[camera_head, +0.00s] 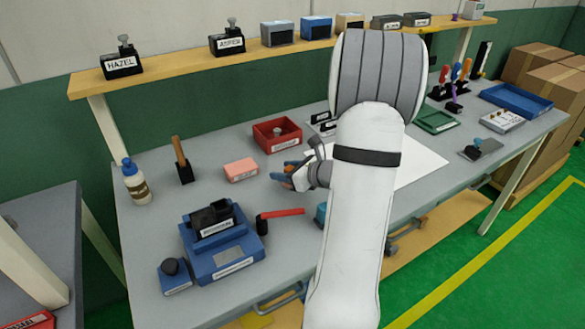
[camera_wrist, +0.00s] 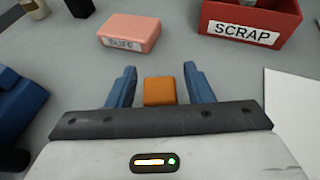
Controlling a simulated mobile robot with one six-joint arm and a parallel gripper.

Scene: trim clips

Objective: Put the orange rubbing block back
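The orange block (camera_wrist: 160,92) shows in the wrist view between the two blue fingers of my gripper (camera_wrist: 160,68). The fingers are apart, with a narrow gap visible on each side of the block, so they do not appear to be closed on it. I cannot tell whether the block rests on the bench. In the head view my gripper (camera_head: 285,179) is low over the middle of the bench, and my arm hides much of that area. A pink block (camera_head: 241,169) with a white label lies just beyond the fingertips; it also shows in the wrist view (camera_wrist: 130,30).
A red SCRAP bin (camera_head: 264,140) stands behind the gripper. A white sheet (camera_head: 425,165) lies to the right, partly behind my arm. A blue stamping fixture (camera_head: 222,262) and a red-handled tool (camera_head: 283,213) stand front left. A glue bottle (camera_head: 135,186) stands far left.

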